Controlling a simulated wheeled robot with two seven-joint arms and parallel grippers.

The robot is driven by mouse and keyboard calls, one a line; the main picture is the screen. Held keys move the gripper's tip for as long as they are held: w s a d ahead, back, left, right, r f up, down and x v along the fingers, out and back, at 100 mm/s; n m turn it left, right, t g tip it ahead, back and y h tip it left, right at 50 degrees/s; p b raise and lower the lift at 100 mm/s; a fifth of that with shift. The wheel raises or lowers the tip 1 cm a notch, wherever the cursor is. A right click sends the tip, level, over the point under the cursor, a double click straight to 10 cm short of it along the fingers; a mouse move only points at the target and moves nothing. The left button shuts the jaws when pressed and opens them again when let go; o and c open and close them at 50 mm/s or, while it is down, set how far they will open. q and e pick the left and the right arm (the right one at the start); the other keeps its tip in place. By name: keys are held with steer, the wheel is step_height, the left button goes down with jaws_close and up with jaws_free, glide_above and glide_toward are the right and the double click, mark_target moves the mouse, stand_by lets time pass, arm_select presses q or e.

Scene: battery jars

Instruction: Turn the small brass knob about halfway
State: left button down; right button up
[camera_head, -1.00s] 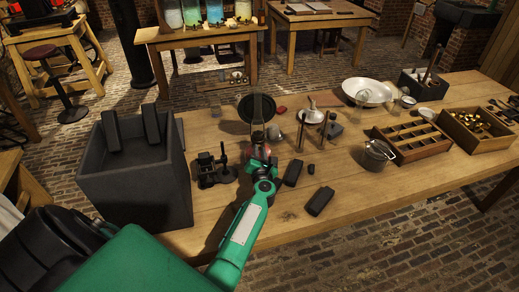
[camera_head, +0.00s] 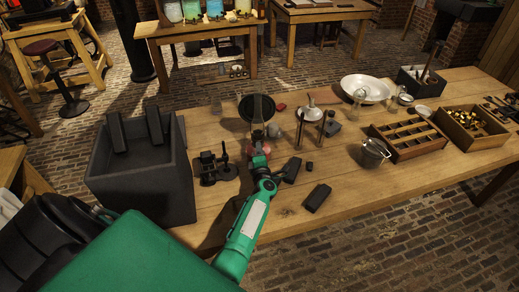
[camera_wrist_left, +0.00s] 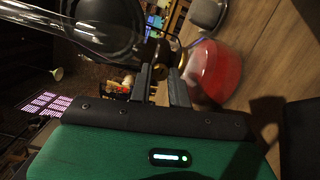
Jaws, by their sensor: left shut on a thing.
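The small brass knob (camera_wrist_left: 160,52) is at the fingertips of my left gripper (camera_wrist_left: 162,70) in the left wrist view, beside a clear glass tube (camera_wrist_left: 95,35). My left gripper (camera_head: 258,141) is shut on the knob; the fingers hide part of it. A red rounded body (camera_wrist_left: 214,72) sits just right of the fingers, blurred. In the head view the gripper reaches over the table towards a dark round disc (camera_head: 257,107), and the knob is too small to make out there. My right gripper is in neither view.
A dark open bin (camera_head: 150,185) stands left of my arm, with a small black stand (camera_head: 215,170) between. Black blocks (camera_head: 316,197) lie to the right. The front right of the table is clear.

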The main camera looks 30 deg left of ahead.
arm_select(q)
steer(key=shift+m, duration=0.6)
steer(key=c, duration=1.3)
jaws_free()
steer(key=shift+d, duration=0.1)
